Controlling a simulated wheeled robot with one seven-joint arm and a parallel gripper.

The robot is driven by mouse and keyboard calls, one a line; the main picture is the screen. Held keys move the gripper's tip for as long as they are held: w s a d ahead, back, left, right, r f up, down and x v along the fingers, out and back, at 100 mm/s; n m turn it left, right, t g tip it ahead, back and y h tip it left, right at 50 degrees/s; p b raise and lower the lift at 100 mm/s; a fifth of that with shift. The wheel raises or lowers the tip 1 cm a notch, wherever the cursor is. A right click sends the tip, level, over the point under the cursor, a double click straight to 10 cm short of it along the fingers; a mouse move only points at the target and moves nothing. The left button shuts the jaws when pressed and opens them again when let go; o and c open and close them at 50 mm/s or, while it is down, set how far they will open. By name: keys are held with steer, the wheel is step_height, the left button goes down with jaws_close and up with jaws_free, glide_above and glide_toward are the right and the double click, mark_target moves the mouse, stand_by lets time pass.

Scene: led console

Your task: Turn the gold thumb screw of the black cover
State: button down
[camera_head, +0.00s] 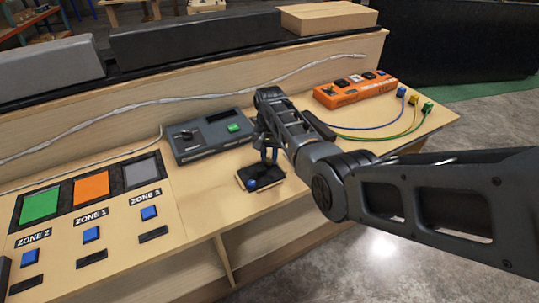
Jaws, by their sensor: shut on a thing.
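The black cover (272,183) looks like a small dark plate on the wooden bench, with a blue round part (252,184) at its near left. My gripper (268,160) points down over the far part of this plate, its fingertips at or just above the surface. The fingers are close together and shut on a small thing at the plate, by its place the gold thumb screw. The screw itself is hidden by the fingers, so its turn angle cannot be seen.
A grey console box (207,136) with a green button stands just left of my gripper. An orange box (355,91) with cables and colored plugs (414,100) lies at the back right. Zone panels with blue buttons (92,234) fill the left. The bench's front edge is close.

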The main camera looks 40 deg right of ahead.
steer(key=n, duration=0.7)
steer(key=shift+s, duration=0.1)
steer(key=n, duration=0.4)
steer(key=shift+f+p, duration=0.1)
steer(key=shift+p, duration=0.2)
steer(key=n, duration=0.3)
steer(key=shift+n, duration=0.3)
steer(key=n, duration=0.3)
steer(key=shift+f+n, duration=0.1)
steer(key=shift+n, duration=0.2)
steer(key=n, duration=0.3)
steer(key=shift+s+n, duration=0.1)
steer(key=shift+n, duration=0.3)
steer(key=n, duration=0.6)
steer(key=shift+n, duration=0.4)
